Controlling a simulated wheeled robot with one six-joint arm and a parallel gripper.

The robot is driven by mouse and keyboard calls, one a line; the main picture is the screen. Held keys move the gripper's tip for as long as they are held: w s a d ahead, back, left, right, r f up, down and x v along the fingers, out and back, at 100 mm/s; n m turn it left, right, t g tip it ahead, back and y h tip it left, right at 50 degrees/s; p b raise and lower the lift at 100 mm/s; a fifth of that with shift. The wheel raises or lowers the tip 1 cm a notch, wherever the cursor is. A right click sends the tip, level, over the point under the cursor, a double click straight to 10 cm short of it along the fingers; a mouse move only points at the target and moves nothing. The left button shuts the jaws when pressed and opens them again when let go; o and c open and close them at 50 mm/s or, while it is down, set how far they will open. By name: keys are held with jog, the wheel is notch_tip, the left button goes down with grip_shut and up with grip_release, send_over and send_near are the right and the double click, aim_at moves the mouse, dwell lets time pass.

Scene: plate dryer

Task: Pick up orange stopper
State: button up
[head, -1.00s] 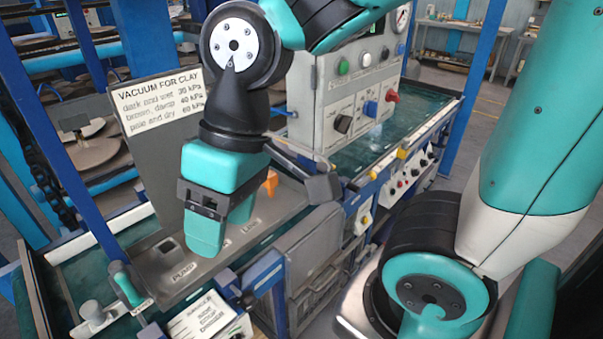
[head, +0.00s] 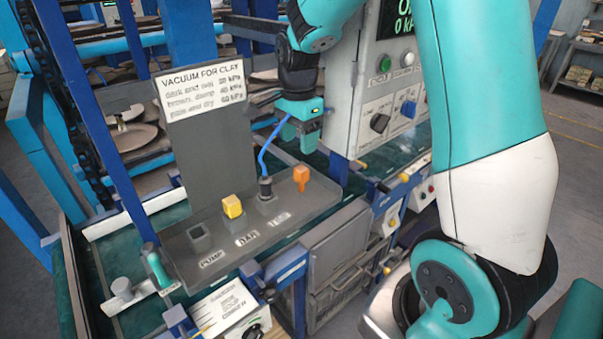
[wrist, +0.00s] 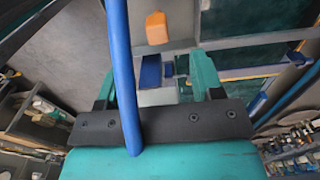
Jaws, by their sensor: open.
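The orange stopper (head: 301,174) stands upright at the right end of the grey sloped panel (head: 200,262). In the wrist view the orange stopper (wrist: 156,28) shows beyond the fingertips, near the top centre. My gripper (head: 304,142) is open and empty, behind and above the stopper and apart from it. In the wrist view its two teal fingers (wrist: 155,78) are spread. A blue hose (wrist: 122,75) crosses that view, in front of the left finger's side. A yellow stopper (head: 232,206) sits further left on the panel.
The blue hose (head: 264,152) rises from a black plug (head: 265,188) between the two stoppers, close to my gripper. A square empty socket (head: 197,232) is at left. A vacuum sign (head: 201,90) stands behind the panel. A grey control box (head: 385,95) is right of my gripper.

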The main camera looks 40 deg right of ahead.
aim_at(301, 168)
notch_tip(301, 168, down, 4)
jog(key=shift+f+p, duration=0.15)
jog(key=shift+p, duration=0.2)
jog(key=f, duration=0.1)
jog(key=f+p, duration=0.1)
jog(key=f, duration=0.1)
jog(key=f+p, duration=0.1)
jog(key=f, duration=0.1)
jog(key=shift+s+d+f, duration=0.1)
jog(key=shift+s+d, duration=0.15)
jog(key=shift+c, duration=0.4)
jog(key=c, duration=0.9)
